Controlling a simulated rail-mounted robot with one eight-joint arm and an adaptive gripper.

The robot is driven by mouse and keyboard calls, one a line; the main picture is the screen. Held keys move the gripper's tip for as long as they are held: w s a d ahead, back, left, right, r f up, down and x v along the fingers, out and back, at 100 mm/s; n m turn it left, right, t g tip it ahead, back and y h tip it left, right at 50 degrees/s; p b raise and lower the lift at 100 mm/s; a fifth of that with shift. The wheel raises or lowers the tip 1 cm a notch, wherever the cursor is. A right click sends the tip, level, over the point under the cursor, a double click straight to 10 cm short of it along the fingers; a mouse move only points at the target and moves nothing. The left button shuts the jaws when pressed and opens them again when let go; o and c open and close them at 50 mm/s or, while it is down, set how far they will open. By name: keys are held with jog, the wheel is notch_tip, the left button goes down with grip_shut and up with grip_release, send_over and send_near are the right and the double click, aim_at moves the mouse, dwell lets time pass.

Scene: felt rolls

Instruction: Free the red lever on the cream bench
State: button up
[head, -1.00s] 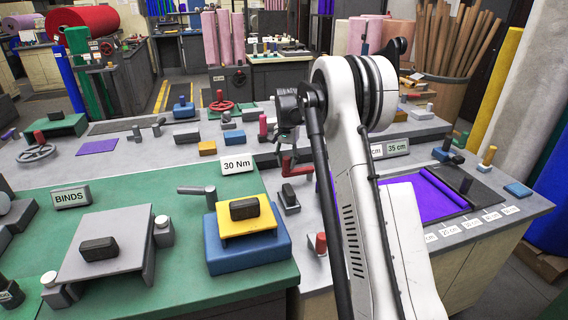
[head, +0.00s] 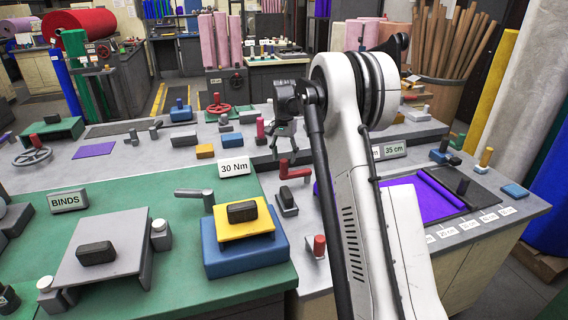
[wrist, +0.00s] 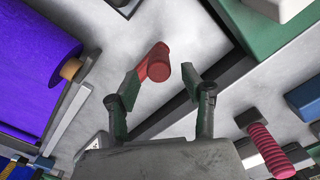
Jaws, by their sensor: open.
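In the wrist view, a red rounded bar (wrist: 154,66), which appears to be the lever, lies close to the left fingertip. My open gripper (wrist: 168,76) shows there with nothing held between its fingers. The left finger overlaps part of the red bar; I cannot tell whether they touch.
A purple felt roll (head: 440,190) lies right, behind my arm. A red-capped post (head: 319,246) stands nearer the front. A blue block with a yellow plate (head: 247,225) and a "30 Nm" sign (head: 234,168) stand left. A pink striped post (wrist: 268,145) is near the right finger.

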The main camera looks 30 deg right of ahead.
notch_tip(320, 180, up, 8)
jog(key=shift+r, duration=0.25)
dwell(0.5)
